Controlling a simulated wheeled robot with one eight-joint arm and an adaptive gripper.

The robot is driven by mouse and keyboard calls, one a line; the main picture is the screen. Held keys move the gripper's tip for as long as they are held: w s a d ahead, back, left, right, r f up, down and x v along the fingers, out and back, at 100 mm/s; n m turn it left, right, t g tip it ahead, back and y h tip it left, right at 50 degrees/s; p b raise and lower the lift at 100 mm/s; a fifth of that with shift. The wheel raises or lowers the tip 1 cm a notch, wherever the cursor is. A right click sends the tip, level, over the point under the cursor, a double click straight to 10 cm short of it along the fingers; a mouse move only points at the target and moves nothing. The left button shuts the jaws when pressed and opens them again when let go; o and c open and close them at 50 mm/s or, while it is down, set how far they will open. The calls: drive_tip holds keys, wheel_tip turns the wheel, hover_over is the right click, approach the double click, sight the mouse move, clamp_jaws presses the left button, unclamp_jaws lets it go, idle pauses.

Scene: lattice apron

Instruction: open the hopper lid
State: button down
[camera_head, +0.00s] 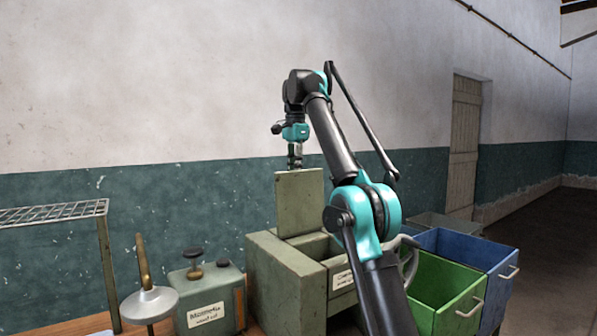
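The hopper (286,275) is a worn grey-green box left of centre, with a pale label on its front. Its lid (301,203) is a flat panel of the same colour and stands upright at the back of the box. Part of the box's open top shows in front of the lid. My gripper (295,164) points down at the lid's top edge and appears to touch it or sit just behind it. Its fingers are too small to tell whether they are open or shut. My arm hides the hopper's right side.
A small green labelled box (207,296) with dark knobs and a grey cone-shaped piece (149,305) stand left of the hopper. A wire rack (52,213) is at far left. Green (445,292) and blue (470,250) drawers stand at right. The floor (560,270) at far right is clear.

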drive_tip(key=shift+w+a+f, duration=0.35)
drive_tip(key=shift+a+f, duration=0.05)
drive_tip(key=shift+a, duration=0.15)
drive_tip(key=shift+w+f, duration=0.1)
drive_tip(key=c, duration=1.6)
unclamp_jaws()
drive_tip(key=shift+d, duration=0.15)
